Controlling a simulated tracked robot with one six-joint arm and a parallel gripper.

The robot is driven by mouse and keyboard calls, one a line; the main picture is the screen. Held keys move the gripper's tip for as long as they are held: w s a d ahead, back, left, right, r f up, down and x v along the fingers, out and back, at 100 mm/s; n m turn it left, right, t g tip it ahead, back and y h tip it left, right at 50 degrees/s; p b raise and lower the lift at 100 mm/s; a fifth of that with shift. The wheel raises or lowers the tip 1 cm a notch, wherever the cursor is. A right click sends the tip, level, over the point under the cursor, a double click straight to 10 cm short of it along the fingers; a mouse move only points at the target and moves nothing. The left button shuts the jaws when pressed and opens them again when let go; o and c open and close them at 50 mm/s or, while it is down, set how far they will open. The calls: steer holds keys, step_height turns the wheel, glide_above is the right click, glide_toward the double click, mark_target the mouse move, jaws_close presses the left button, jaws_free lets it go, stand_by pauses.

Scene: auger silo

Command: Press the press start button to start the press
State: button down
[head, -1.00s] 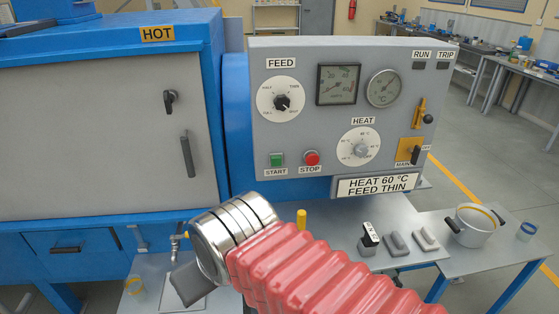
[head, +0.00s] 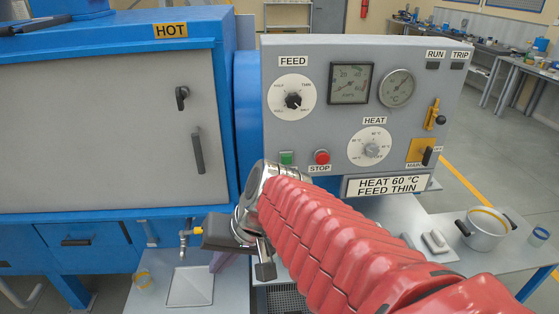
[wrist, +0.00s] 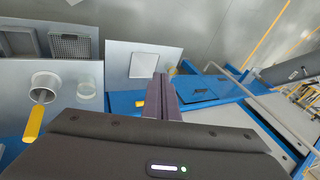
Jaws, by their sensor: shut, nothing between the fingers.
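The grey control panel (head: 330,125) stands upright in the head view. Its green start button (head: 287,158) sits at lower left, left of the red stop button (head: 322,157). My arm's wrist covers the label under the green button. My gripper (head: 222,262) is below and left of the panel, pointing down and away from the buttons. In the wrist view its fingers (wrist: 160,97) are together and empty. Neither button shows in the wrist view. The run lamp (head: 433,66) and trip lamp (head: 458,67) look dark.
The feed knob (head: 293,101), heat knob (head: 371,150) and main switch (head: 427,156) share the panel. A tap (head: 188,236) is left of my gripper, above a metal plate (head: 190,287). A pot (head: 483,229) stands at right. The blue hot cabinet (head: 230,130) fills the left.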

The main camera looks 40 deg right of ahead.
mark_target(286, 159)
steer(key=w+d+m+t+h, duration=0.1)
steer(key=w+d+m+t, duration=0.2)
steer(key=d+m, duration=0.4)
steer(key=w+d+r+m+t, duration=0.1)
steer(key=w+d+m+t, duration=0.2)
steer(key=d, duration=1.7)
steer(key=m+t, duration=0.2)
steer(key=m, duration=0.2)
steer(key=shift+w+m+h, duration=0.3)
steer(key=shift+h, duration=0.1)
steer(key=shift+w+d+r, duration=0.1)
steer(key=w+d, duration=0.5)
steer(key=w, duration=0.2)
steer(key=shift+w, duration=0.2)
steer(key=shift+w+d, duration=0.15)
steer(key=shift+d, duration=0.05)
